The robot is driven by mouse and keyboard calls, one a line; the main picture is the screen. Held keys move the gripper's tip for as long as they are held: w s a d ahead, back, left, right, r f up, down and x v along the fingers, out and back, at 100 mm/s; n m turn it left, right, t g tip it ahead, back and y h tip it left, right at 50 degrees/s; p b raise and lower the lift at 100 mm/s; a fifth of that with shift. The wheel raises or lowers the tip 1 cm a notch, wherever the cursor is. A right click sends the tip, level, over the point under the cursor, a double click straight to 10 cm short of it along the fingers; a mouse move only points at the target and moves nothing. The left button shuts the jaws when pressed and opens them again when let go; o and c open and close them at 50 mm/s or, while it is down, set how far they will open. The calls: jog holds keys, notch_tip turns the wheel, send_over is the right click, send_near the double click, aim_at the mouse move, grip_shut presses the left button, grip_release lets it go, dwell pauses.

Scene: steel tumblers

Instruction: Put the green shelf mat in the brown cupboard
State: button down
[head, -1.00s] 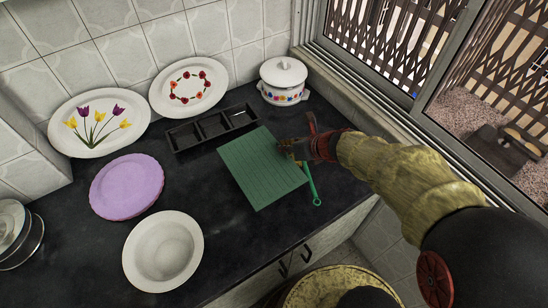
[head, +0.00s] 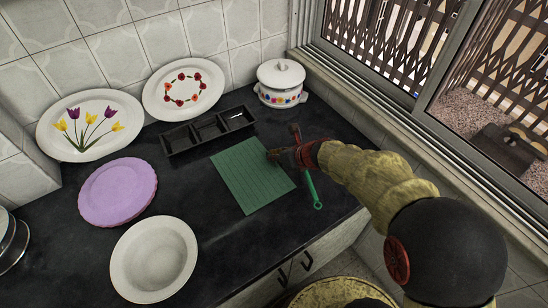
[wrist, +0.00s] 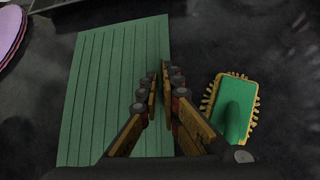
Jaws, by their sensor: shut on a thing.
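The green shelf mat (head: 245,180) is a flat, ribbed rectangle over the dark counter, right of the bowl and in front of the black tray. It also shows in the wrist view (wrist: 110,95). My gripper (head: 274,155) is at its right edge, shut on it; in the wrist view the fingers (wrist: 160,85) are close together on that edge. Whether the mat touches the counter is hard to tell. I see no brown cupboard; only pale cabinet fronts (head: 315,255) with dark handles show below the counter.
A green brush (head: 312,190), yellow-bristled in the wrist view (wrist: 235,105), lies close right of the mat. A black tray (head: 165,143), lidded pot (head: 280,80), white bowl (head: 120,265), purple plate (head: 118,190) and two decorated plates surround it. The window frame (head: 400,115) borders the right.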

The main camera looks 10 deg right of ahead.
jog(key=c, duration=2.5)
grip_release()
jog(key=shift+f, duration=0.15)
jog(key=o, duration=0.4)
jog(key=shift+o, duration=0.3)
